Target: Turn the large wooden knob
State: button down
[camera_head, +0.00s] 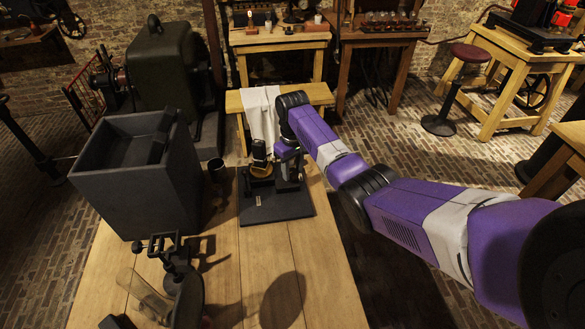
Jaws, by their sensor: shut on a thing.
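The large wooden knob (261,171) is a small brown, round shape on a black device, whose dark base plate (275,208) lies on the wooden table. My purple arm reaches in from the right and bends down over the device. My gripper (260,160) is at the knob and shut on it. The fingers are small and dark here, and they hide part of the knob. I cannot tell the knob's turned angle.
A large dark grey box (130,185) stands at left on the table (240,265). A dark cup (217,170) stands between box and device. A black stand (172,262) and a clear glass jar (143,292) are in front. A white cloth (262,112) hangs behind. The table's front middle is clear.

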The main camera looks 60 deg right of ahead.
jog(key=n+p, duration=0.1)
jog(key=n, duration=1.2)
jog(key=shift+n, duration=0.4)
jog(key=n, duration=0.6)
jog(key=shift+w, duration=0.1)
jog(key=n, duration=0.6)
jog(key=shift+r+n, duration=0.1)
jog(key=shift+n, duration=0.2)
jog(key=c, duration=0.9)
grip_release()
jog(key=shift+o, duration=0.2)
